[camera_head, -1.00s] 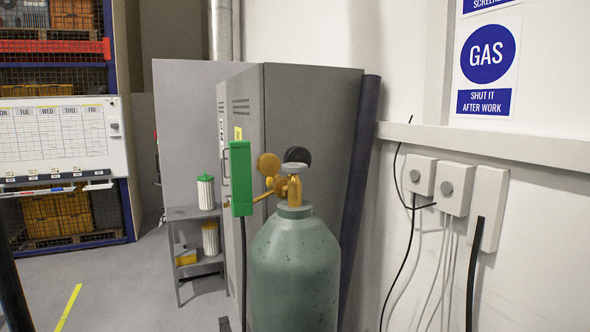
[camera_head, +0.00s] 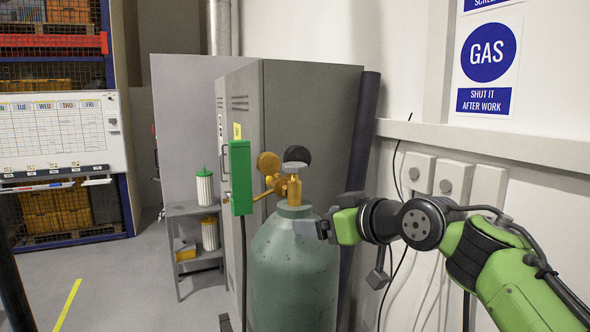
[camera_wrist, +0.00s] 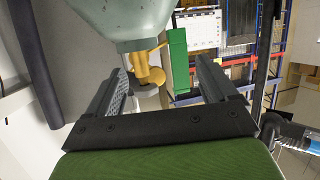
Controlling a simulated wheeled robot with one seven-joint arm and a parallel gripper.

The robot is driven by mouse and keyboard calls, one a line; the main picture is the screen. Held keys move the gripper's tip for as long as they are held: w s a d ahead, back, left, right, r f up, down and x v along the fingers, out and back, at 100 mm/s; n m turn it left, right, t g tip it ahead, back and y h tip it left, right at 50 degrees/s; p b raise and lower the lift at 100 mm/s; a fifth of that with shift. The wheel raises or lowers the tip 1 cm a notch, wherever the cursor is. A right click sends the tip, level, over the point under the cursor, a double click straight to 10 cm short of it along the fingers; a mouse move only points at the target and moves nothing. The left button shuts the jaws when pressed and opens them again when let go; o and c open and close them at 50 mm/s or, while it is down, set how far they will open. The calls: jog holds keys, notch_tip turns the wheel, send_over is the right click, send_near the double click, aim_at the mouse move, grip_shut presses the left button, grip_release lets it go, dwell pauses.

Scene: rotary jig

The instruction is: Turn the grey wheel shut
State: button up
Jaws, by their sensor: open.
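The grey wheel (camera_head: 295,167) sits on top of the brass valve (camera_head: 294,188) of a green gas cylinder (camera_head: 293,270). My gripper (camera_head: 312,229) has its fingers in front of the cylinder's right shoulder in the head view, lower than the wheel and to its right, apart from it. In the wrist view my gripper (camera_wrist: 160,80) is open, its two fingers wide apart with nothing held. The cylinder (camera_wrist: 125,18) hangs upside down there, and the brass valve parts (camera_wrist: 148,70) show between the fingers, farther off. The wheel is hard to make out in that view.
A green box (camera_head: 240,178) and round gauges (camera_head: 268,164) stand left of the valve. A grey cabinet (camera_head: 310,110) and a dark pipe (camera_head: 362,130) are behind. Wall boxes (camera_head: 453,180) with hanging cables are on the right. The space above the wheel is clear.

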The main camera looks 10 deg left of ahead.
aim_at(295, 164)
jog(key=w+d+r+t+y, duration=0.2)
jog(key=w+d+r+y, duration=0.15)
jog(key=r, duration=0.35)
jog(key=p+x, duration=1)
jog(key=x, duration=0.4)
jog(key=shift+w+a, duration=0.1)
jog(key=shift+w, duration=0.3)
jog(key=shift+w+a+f+p, duration=0.2)
jog(key=shift+w+a+p, duration=0.15)
jog(key=shift+p, duration=0.35)
jog(key=shift+f, duration=0.15)
jog(key=c, duration=1)
jog(key=shift+o, duration=0.2)
jog(key=shift+f+h+b, duration=0.1)
jog(key=shift+h+b, duration=0.15)
jog(key=shift+b, duration=0.4)
